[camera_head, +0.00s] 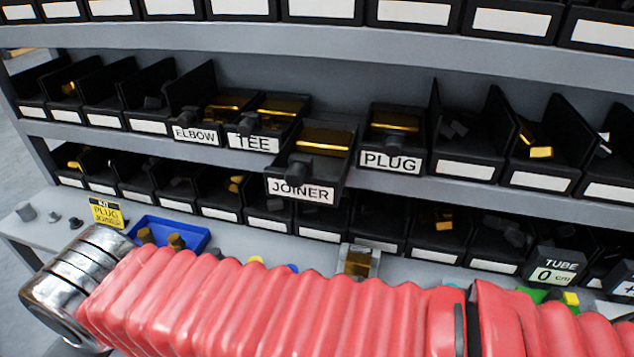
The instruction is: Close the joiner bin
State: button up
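The joiner bin (301,190) is a black bin with a white JOINER label, a round dark knob on its front and gold-coloured parts inside. It sits in the middle shelf row and sticks out further forward than the tee bin (251,143) on its left and the plug bin (390,161) on its right. My red bellows-covered arm crosses the bottom of the view, with a metal joint at its left end. My gripper is not in view, and nothing of mine touches the joiner bin in this picture.
The elbow bin (195,135) is left of the tee bin. More bins fill the rows above and below. On the bench are a blue tray (200,241) with gold parts, a yellow kit sign (106,213) and a tube display (556,273). The space before the joiner bin looks clear.

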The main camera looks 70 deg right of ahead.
aim_at(312, 165)
jog(key=z, duration=1.6)
jog(key=k, duration=1.25)
jog(key=z, duration=0.35)
jog(key=i, duration=1.05)
jog(key=u, duration=0.05)
